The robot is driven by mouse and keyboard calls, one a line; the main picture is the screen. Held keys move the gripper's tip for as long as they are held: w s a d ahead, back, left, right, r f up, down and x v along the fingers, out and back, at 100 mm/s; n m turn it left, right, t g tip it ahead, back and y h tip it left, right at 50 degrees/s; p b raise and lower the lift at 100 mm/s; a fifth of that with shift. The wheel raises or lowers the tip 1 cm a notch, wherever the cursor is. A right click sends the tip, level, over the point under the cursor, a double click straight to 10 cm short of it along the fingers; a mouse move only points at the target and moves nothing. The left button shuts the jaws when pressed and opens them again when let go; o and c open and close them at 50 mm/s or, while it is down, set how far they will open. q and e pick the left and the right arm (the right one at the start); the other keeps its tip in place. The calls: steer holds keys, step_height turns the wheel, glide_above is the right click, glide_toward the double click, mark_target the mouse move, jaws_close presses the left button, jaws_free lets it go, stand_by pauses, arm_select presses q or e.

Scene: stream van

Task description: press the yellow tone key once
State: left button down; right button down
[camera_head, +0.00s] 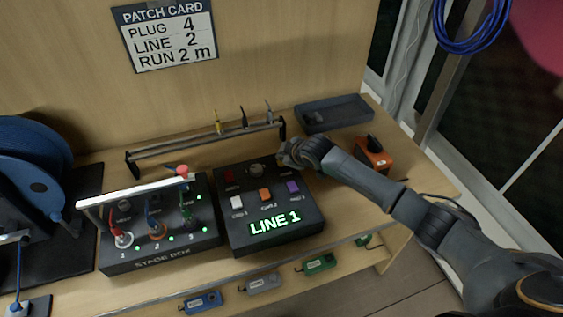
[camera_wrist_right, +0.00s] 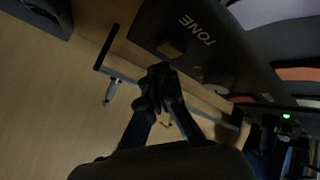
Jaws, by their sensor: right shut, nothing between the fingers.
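The dark console (camera_head: 235,237) with a lit LINE 1 display stands on the bench in the head view. My right gripper (camera_head: 286,154) is over its back right corner and hides the tone key there. In the right wrist view, the tone key (camera_wrist_right: 170,48) is a dim yellow-brown square beside the word TONE. My right gripper (camera_wrist_right: 159,76) also shows there, shut and empty, with its fingertips close to the key. I cannot tell whether they touch it. My left gripper is not in view.
White (camera_head: 236,202), orange (camera_head: 265,195), purple (camera_head: 293,187) and red (camera_head: 230,174) keys sit on the console. The stage box (camera_head: 190,246) stands to its left. A tool rail (camera_head: 190,144) is behind; a tray (camera_head: 345,112) and an orange box (camera_head: 373,154) are right.

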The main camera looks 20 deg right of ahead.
steer(key=shift+f, duration=0.1)
stand_by(0.3)
steer(key=shift+f, duration=0.3)
steer(key=shift+f+b, duration=0.3)
steer(key=shift+f, duration=0.2)
stand_by(0.6)
steer(key=shift+r+p, duration=0.9)
steer(key=shift+p, duration=0.05)
steer(key=shift+r, duration=0.1)
step_height(320, 180, up, 5)
steer(key=p, duration=0.5)
